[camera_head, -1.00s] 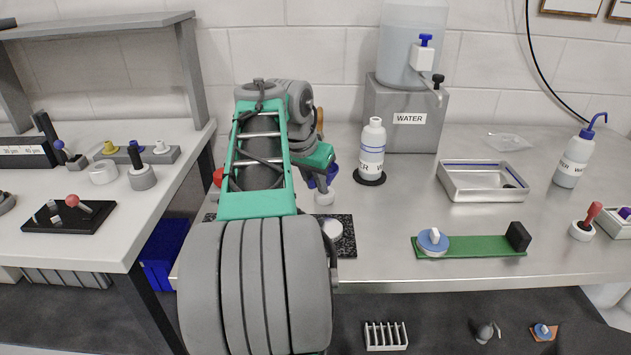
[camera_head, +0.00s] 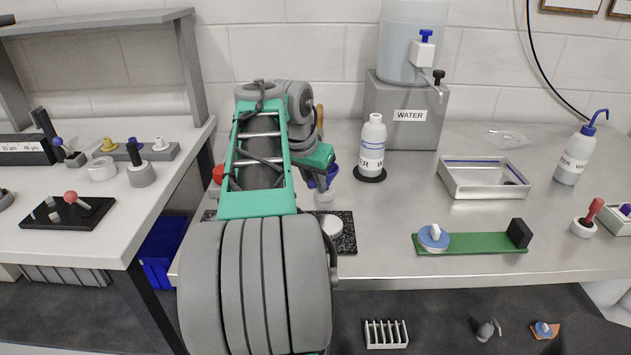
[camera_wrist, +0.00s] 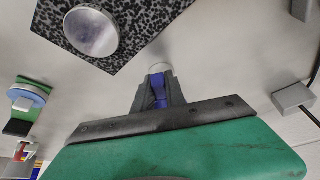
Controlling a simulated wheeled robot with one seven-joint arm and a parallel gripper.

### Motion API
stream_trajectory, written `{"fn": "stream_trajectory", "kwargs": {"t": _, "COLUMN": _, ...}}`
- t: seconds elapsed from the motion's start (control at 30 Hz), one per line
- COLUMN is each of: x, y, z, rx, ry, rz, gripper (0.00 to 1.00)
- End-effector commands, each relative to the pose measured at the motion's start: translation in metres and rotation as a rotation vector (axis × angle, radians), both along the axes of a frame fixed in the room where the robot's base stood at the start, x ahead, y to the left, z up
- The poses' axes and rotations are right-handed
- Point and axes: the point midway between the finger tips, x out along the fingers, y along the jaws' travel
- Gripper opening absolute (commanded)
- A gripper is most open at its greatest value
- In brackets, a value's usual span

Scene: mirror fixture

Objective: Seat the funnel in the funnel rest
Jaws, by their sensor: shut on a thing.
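The blue funnel (camera_head: 328,176) shows just right of my arm in the head view, partly hidden by the wrist. My gripper (camera_wrist: 158,86) is shut on it; blue shows between the dark fingers in the wrist view. The small white funnel rest (camera_head: 325,195) stands on the steel bench directly below the funnel. In the wrist view the pale rest (camera_wrist: 160,68) shows just beyond the fingertips, in line with them. The funnel's lower end is hidden, so I cannot tell whether it is inside the rest or above it.
A speckled black slab (camera_head: 347,238) with a round metal disc (camera_head: 331,227) lies in front of the rest. A water bottle (camera_head: 371,148) stands on a black pad to the right. A metal tray (camera_head: 484,193) and a green board (camera_head: 475,243) lie farther right.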

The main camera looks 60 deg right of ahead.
Motion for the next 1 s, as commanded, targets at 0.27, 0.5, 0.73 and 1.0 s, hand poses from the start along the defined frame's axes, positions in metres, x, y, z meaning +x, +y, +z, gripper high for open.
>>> {"fn": "stream_trajectory", "kwargs": {"t": 0.27, "x": 0.0, "y": 0.0, "z": -0.005, "rx": 0.0, "ry": 0.0, "rz": 0.0, "gripper": 0.0}}
{"fn": "stream_trajectory", "kwargs": {"t": 0.5, "x": 0.0, "y": 0.0, "z": -0.008, "rx": 0.0, "ry": 0.0, "rz": 0.0, "gripper": 0.0}}
{"fn": "stream_trajectory", "kwargs": {"t": 0.73, "x": 0.0, "y": 0.0, "z": -0.012, "rx": 0.0, "ry": 0.0, "rz": 0.0, "gripper": 0.0}}
{"fn": "stream_trajectory", "kwargs": {"t": 1.0, "x": 0.0, "y": 0.0, "z": -0.014, "rx": 0.0, "ry": 0.0, "rz": 0.0, "gripper": 0.22}}
